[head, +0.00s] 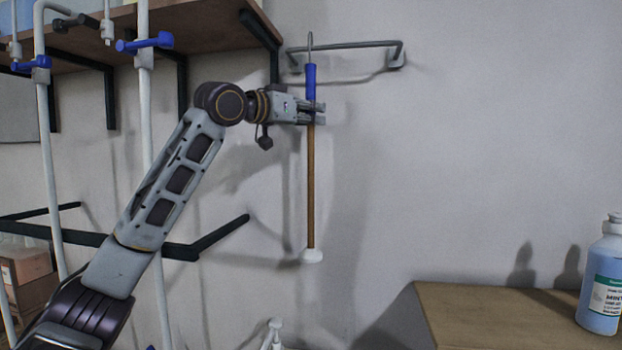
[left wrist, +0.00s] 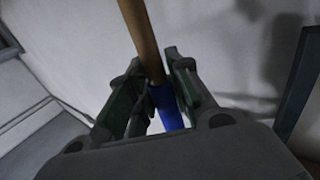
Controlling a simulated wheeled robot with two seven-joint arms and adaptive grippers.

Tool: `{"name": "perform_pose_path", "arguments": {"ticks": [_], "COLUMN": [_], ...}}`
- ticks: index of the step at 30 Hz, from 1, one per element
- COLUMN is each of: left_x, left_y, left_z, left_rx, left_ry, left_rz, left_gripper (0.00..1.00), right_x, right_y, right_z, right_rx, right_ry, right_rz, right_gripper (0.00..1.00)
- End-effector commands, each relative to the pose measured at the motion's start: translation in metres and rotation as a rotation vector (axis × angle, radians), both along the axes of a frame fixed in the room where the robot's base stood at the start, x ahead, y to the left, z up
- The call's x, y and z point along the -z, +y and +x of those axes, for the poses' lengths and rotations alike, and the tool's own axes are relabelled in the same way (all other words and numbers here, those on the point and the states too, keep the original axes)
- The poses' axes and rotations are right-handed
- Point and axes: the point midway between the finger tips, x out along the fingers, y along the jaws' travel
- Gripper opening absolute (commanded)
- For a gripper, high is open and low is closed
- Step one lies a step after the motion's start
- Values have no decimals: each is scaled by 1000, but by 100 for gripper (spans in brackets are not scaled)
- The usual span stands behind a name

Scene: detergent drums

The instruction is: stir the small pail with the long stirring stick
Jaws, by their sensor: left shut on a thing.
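The long stirring stick (head: 311,190) hangs upright in front of the wall, with a wooden shaft, a blue grip near its top, a metal hook above that and a white round foot at the bottom. Its hook is at the wall rail (head: 345,46); I cannot tell whether it still touches the rail. My left gripper (head: 316,112) is shut on the stick around the lower end of the blue grip. The left wrist view shows the wooden shaft (left wrist: 143,40) between the fingers (left wrist: 155,92). The small pail is not in view. My right gripper is not in view.
A wooden counter (head: 480,310) stands at the lower right with a blue bottle (head: 602,285) on it. A wooden shelf (head: 200,22) on dark brackets is at the upper left, near white pipes (head: 147,100) with blue valves.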

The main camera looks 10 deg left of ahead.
Motion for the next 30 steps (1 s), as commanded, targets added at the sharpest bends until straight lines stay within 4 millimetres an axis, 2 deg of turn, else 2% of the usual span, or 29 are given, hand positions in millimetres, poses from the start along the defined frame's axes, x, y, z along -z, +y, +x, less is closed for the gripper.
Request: {"name": "perform_pose_path", "arguments": {"ticks": [21,30], "left_x": [-22,-26], "left_y": [0,1], "left_z": [-1,-1], "left_rx": [0,0], "left_ry": [-2,-6], "left_rz": [0,-3], "left_gripper": [0,0], "right_x": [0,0], "right_y": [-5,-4], "right_z": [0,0], "right_rx": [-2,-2], "right_ry": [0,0], "right_rz": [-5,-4], "right_gripper": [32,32]}}
